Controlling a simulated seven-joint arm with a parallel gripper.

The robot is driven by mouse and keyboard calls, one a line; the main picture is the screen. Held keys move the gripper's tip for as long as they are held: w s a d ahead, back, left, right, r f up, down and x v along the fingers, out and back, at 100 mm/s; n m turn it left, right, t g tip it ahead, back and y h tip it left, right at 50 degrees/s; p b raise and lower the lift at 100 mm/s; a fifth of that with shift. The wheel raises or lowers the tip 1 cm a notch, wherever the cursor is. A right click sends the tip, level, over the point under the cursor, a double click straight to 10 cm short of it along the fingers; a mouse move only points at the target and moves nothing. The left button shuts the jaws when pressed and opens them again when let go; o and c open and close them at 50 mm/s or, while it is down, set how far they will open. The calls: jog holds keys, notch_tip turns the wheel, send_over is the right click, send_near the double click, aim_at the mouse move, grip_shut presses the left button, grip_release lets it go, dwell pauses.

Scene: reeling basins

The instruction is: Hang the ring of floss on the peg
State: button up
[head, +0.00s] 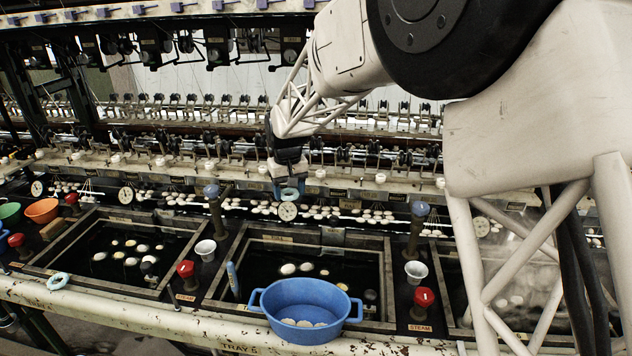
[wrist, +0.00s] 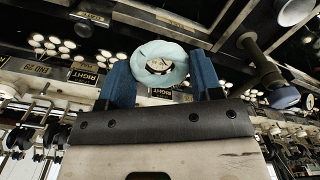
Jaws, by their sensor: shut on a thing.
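A pale blue ring of floss (wrist: 177,72) sits between the two blue fingers of my gripper (wrist: 162,64) in the wrist view. My gripper is shut on it. In the head view my gripper (head: 289,188) holds the ring (head: 291,194) in front of a round dial, above the far side of the middle basin. A blue upright rod (head: 232,278) stands at the left front of the middle basin, and a thin dark rod (head: 173,296) stands further left. I cannot tell which is the peg. A second pale ring (head: 58,281) lies on the front ledge at left.
A blue two-handled tub (head: 304,309) stands on the front edge of the middle basin (head: 372,243). Posts with blue knobs (head: 419,209) rise beside the basins. Red knobs (head: 186,270) and white cups (head: 205,250) line the dividers. Reeling machinery fills the back.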

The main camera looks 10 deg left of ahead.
jog(key=s+a+f+n, duration=0.2)
jog(key=s+a+n, duration=0.1)
jog(key=s+a, duration=1.05)
jog(key=n, duration=0.3)
send_over(169, 285)
jog(key=shift+a+f, duration=0.1)
jog(key=shift+f, duration=0.45)
jog(key=shift+f, duration=0.2)
jog(key=shift+f, duration=2.2)
jog(key=shift+f, duration=0.85)
jog(key=shift+f, duration=0.7)
jog(key=shift+f, duration=0.7)
